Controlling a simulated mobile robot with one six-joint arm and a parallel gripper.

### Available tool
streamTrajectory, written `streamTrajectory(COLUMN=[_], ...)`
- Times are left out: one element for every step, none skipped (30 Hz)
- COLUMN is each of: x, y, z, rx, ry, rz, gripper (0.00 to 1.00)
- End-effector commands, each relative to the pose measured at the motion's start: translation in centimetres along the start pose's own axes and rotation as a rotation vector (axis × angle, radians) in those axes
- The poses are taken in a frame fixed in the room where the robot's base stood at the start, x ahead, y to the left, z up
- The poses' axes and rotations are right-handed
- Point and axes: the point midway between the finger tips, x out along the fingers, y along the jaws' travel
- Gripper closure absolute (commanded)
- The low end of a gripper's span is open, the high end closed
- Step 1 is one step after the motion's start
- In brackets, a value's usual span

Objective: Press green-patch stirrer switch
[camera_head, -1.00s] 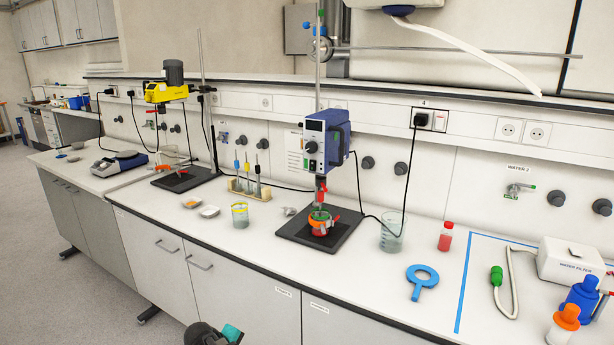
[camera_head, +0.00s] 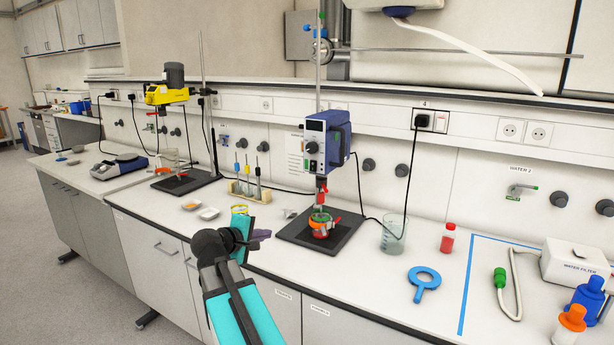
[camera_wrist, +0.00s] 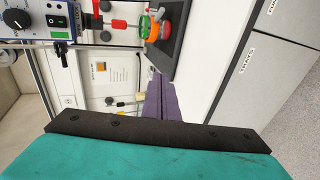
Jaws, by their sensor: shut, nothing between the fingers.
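The blue overhead stirrer (camera_head: 328,138) hangs on its stand at the middle of the bench. In the wrist view its front panel (camera_wrist: 37,35) is at the upper left, turned sideways. It has a black knob and a black rocker switch (camera_wrist: 56,21) with a small green patch (camera_wrist: 59,45) beside it.
A yellow stirrer (camera_head: 166,94) stands further left.

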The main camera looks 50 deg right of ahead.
Motion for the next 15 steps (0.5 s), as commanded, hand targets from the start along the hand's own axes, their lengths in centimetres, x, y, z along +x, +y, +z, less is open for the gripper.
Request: streamTrajectory(x=[-0.2,-0.4,-0.7,-0.9,-1.2,-1.6,-1.9,-2.1,-2.4,-2.7,-2.9,-3.2,-3.4,-3.6,-3.7], y=[2.1,3.3,5.0,6.2,7.3,8.8,9.9,10.9,12.2,13.0,13.8,14.7,15.3,15.7,16.2], z=[0.4,0.7,1.1,1.4,1.7,2.1,2.5,2.8,3.3,3.6,3.9,4.2,4.4,4.6,4.8], rx=[0.005,0.005,0.007,0.005,0.006,0.005,0.006,0.006,0.006,0.005,0.005,0.005,0.005,0.004,0.004], ry=[-0.003,-0.007,-0.011,-0.015,-0.019,-0.025,-0.029,-0.034,-0.040,-0.044,-0.048,-0.052,-0.056,-0.059,-0.061], rz=[0.034,0.055,0.082,0.102,0.122,0.148,0.166,0.183,0.205,0.220,0.233,0.248,0.258,0.267,0.276], gripper=[1.00,1.00,1.00,1.00,1.00,1.00,1.00,1.00,1.00,1.00,1.00,1.00,1.00,1.00,1.00])
